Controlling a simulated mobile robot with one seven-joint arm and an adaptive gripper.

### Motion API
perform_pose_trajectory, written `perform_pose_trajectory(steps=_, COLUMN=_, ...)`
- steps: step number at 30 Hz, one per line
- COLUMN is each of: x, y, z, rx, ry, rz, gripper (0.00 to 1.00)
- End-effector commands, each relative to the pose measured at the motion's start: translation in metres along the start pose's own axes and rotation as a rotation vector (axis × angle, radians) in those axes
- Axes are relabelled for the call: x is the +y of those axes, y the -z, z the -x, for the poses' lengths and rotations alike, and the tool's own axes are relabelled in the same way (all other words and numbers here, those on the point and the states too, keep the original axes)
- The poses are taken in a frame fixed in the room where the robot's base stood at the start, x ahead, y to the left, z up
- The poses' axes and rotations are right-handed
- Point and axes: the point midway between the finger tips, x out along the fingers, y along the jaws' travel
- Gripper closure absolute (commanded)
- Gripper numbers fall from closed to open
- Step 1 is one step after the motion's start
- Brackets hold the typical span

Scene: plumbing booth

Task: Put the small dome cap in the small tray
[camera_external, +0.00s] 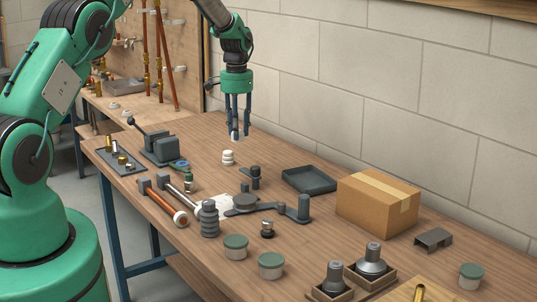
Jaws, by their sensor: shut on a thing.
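My gripper (236,128) points down above the middle of the bench. Its fingers are shut on a small pale grey piece, which I take to be the small dome cap (234,136). The cap is mostly hidden between the fingertips, and its shape is too small to make out. It is held in the air, above and slightly right of a white stacked fitting. The small tray (324,187), dark grey, shallow and empty, lies to the right and nearer the camera, beside the cardboard box.
The white stacked fitting (228,158) stands below my gripper. A cardboard box (375,212) stands right of the tray. A dark valve part (254,176) stands left of it. Lidded jars (236,247), tools and a vise (160,147) crowd the front and left. A block wall (370,80) closes the back.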

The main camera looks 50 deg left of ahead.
Motion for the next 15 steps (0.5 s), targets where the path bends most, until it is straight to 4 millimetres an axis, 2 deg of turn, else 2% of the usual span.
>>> perform_pose_trajectory(steps=1, x=0.021, y=-0.003, z=-0.001, rx=0.000, ry=0.000, rz=-0.009, gripper=0.80)
perform_pose_trajectory(steps=7, x=0.092, y=-0.020, z=-0.001, rx=0.001, ry=0.000, rz=-0.021, gripper=0.80)
perform_pose_trajectory(steps=9, x=0.112, y=-0.027, z=-0.002, rx=0.000, ry=0.000, rz=-0.025, gripper=0.80)
perform_pose_trajectory(steps=15, x=0.148, y=-0.041, z=-0.001, rx=0.000, ry=-0.001, rz=-0.029, gripper=0.80)
